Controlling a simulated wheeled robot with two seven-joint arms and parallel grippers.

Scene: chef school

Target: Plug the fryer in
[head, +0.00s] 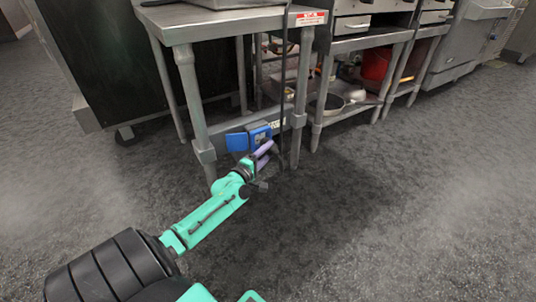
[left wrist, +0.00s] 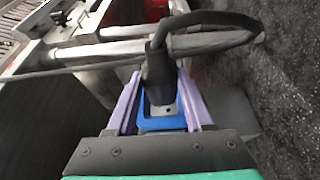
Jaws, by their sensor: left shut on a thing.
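My left gripper (head: 264,150) is low by the front of a metal table, its purple fingers close to a blue socket box (head: 259,134). In the left wrist view my left gripper (left wrist: 161,88) is shut on a black plug (left wrist: 158,76) with a thick black cable (left wrist: 215,18) bending away from it. A grey face and a blue block (left wrist: 160,123) show between the fingers, close against the plug. I cannot tell whether the plug is seated in a socket. In the head view the cable (head: 284,75) hangs past the table's front. The fryer is not clearly shown. My right gripper is out of view.
The metal table (head: 215,25) has legs and a low rail near the gripper. Shelves to the right hold a pan (head: 327,105) and a red container (head: 376,64). A dark cabinet (head: 100,50) stands left. The floor (head: 400,210) in front is clear.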

